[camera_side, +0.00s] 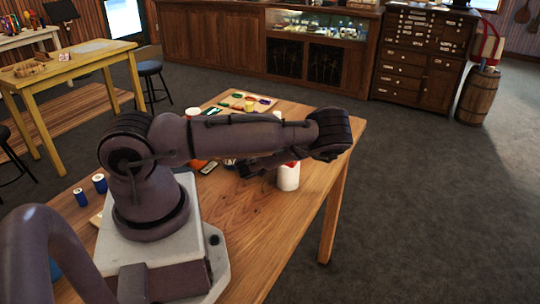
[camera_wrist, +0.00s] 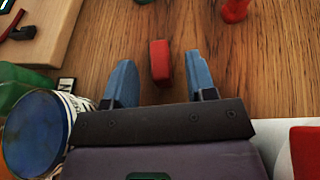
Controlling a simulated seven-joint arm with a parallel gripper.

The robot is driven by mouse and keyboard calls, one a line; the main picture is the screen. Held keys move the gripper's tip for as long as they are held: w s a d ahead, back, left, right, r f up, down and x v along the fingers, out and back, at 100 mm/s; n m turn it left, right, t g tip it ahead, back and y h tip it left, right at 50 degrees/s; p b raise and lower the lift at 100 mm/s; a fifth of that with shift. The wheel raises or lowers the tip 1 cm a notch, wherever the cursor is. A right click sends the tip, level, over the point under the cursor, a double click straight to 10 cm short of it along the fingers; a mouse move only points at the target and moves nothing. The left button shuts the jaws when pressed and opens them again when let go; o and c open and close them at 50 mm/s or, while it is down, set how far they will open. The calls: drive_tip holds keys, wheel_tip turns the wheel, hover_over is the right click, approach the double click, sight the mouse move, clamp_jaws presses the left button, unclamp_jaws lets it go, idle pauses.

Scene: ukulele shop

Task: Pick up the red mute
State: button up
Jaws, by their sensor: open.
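A small red block, which looks like the red mute (camera_wrist: 159,52), lies on the wooden table in the wrist view. My gripper (camera_wrist: 160,72) is open, with its two blue fingers to the left and right of the block. Gaps show between the block and each finger, and the block reaches a little past the fingertips. How high the fingers are above the table is hard to tell. In the side view my gripper (camera_side: 248,167) is low over the table, partly hidden by my arm, and I cannot make out the mute there.
A blue-ended can (camera_wrist: 35,132) is close by the left finger, with green items behind it. A wooden board (camera_wrist: 55,30) is at upper left and a red peg (camera_wrist: 235,10) at upper right. A white container (camera_side: 288,177) stands right of my gripper.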

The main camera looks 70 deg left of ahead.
drive_tip(key=shift+w+a+f, duration=0.15)
drive_tip(key=shift+a, duration=0.1)
clamp_jaws()
